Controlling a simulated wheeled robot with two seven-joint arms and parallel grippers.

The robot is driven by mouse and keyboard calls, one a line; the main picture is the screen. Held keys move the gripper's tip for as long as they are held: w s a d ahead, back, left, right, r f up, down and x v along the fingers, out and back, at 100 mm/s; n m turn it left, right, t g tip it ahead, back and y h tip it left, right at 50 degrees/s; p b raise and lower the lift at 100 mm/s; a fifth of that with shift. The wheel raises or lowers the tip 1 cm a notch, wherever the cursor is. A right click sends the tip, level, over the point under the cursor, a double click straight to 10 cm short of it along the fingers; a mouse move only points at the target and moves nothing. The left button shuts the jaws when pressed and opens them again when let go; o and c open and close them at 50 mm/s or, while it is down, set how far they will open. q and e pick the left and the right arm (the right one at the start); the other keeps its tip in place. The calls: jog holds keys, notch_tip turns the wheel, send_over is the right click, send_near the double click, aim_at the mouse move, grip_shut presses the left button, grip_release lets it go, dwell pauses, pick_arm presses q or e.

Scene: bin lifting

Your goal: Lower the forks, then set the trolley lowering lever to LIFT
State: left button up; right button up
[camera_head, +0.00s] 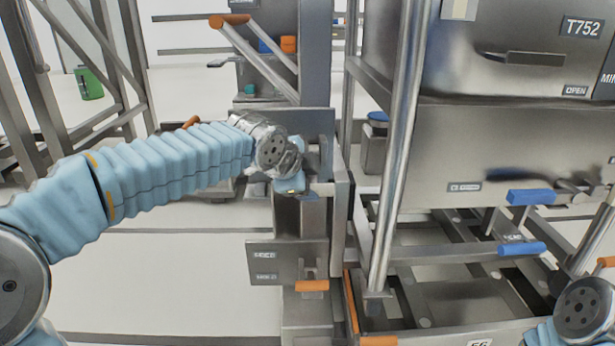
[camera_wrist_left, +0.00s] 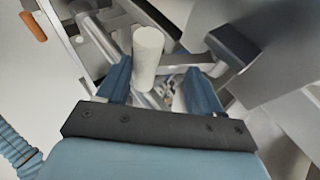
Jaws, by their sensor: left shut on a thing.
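My left gripper (camera_head: 290,185) is at the grey trolley column (camera_head: 315,65), mostly hidden by its own wrist in the head view. In the left wrist view its two blue fingers (camera_wrist_left: 158,85) stand on either side of a pale cylindrical handle (camera_wrist_left: 148,48), and it is shut on this handle. A small panel (camera_head: 265,262) with two labels too small to read sits low on the column, with an orange-ended lever (camera_head: 312,286) beside it. I cannot make out the forks clearly. Only part of my right arm shows at the lower right; its gripper is out of view.
A large steel cabinet marked T752 (camera_head: 520,150) stands on a frame at the right. Blue handles (camera_head: 531,196) stick out below it. A vertical steel post (camera_head: 400,150) stands between column and cabinet. The floor at lower left is clear.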

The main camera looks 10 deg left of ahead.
pick_arm(q)
jog(key=shift+w+a+f, duration=0.15)
jog(key=shift+f, duration=0.35)
jog(key=shift+w+a+f, duration=0.1)
jog(key=shift+f, duration=0.4)
jog(key=o, duration=1.2)
jog(key=shift+o, duration=1.3)
jog(key=shift+w+f, duration=0.1)
jog(key=shift+f, duration=0.05)
jog(key=p+v, duration=0.2)
jog(key=v, duration=1.3)
jog(key=shift+w+d+r, duration=0.25)
jog(key=shift+d+r, duration=0.1)
jog(key=shift+r, duration=0.1)
